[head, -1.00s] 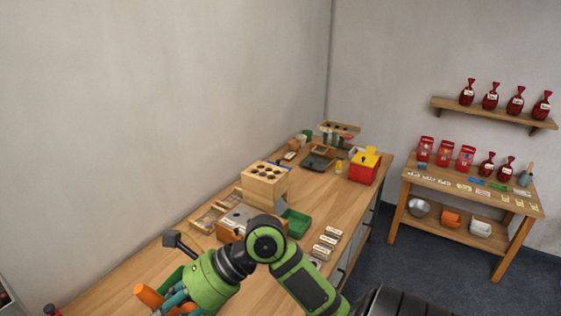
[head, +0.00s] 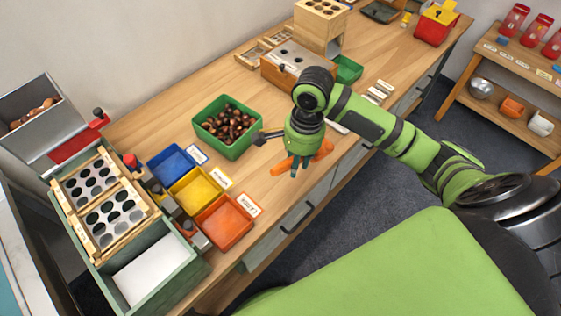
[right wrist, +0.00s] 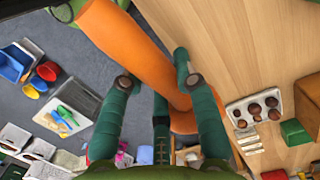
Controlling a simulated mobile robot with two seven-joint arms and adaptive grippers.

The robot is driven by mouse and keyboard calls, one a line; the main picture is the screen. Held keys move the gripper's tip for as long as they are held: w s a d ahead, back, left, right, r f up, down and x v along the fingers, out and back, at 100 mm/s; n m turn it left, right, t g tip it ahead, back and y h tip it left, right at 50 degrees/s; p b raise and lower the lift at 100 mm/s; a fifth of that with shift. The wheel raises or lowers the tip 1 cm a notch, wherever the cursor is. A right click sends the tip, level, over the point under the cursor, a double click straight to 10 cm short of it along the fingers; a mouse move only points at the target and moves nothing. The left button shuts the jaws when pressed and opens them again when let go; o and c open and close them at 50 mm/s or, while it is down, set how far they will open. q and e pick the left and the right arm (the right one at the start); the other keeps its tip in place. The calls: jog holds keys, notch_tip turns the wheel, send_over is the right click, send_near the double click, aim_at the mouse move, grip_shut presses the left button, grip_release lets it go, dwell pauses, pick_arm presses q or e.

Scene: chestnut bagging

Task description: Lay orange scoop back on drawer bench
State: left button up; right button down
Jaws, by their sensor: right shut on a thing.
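My right gripper (head: 298,166) is shut on the orange scoop (head: 321,152), over the bench top near its front edge. In the right wrist view the scoop (right wrist: 128,42) runs long and orange between the teal fingers (right wrist: 165,105). I cannot tell whether the scoop touches the wood. The drawer bench (head: 185,88) has a light wood top and grey drawer fronts with dark handles. My left gripper is not in view.
A green bin of chestnuts (head: 227,127) stands left of the gripper. Blue (head: 170,164), yellow (head: 195,190) and orange (head: 224,223) trays lie nearer, beside a wooden sorter with round holes (head: 118,205). A wooden box (head: 283,72) stands behind. Bare wood lies between bin and gripper.

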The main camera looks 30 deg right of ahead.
jog(key=shift+d+f+n+h, duration=0.3)
jog(key=shift+d+f+n, duration=0.1)
jog(key=shift+d+f, duration=0.4)
send_over(261, 179)
notch_tip(261, 179, down, 7)
jog(key=shift+r, duration=0.1)
jog(key=shift+f, duration=2.05)
jog(key=c, duration=0.9)
grip_release()
jog(key=shift+f, duration=0.1)
jog(key=shift+c, duration=0.2)
notch_tip(261, 179, up, 12)
jog(key=shift+d, duration=0.3)
